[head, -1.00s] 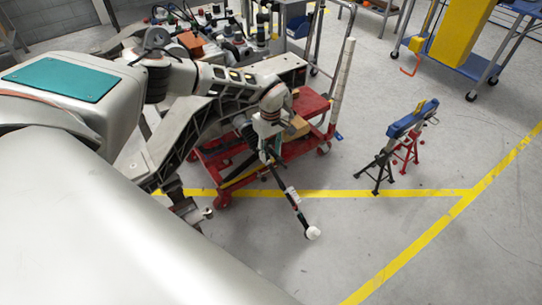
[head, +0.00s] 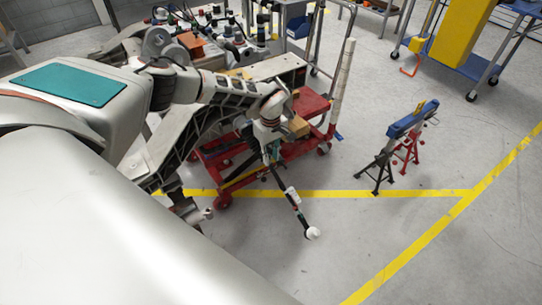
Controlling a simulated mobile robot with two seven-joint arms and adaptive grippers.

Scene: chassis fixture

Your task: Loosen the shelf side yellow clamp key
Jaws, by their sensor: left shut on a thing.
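My left gripper (head: 268,150) hangs in front of the red cart, small and partly hidden by its own wrist. It appears shut on the upper end of a dark rod (head: 293,197) with a white tip. The rod slants down to the right, and its tip shows against the bare floor. I cannot make out a yellow clamp key near the gripper.
A red cart (head: 312,103) with a cardboard-coloured block (head: 298,127) stands behind the gripper. A blue bar (head: 412,119) rests on black and red stands to the right. Yellow lines mark the floor. The floor at front right is clear.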

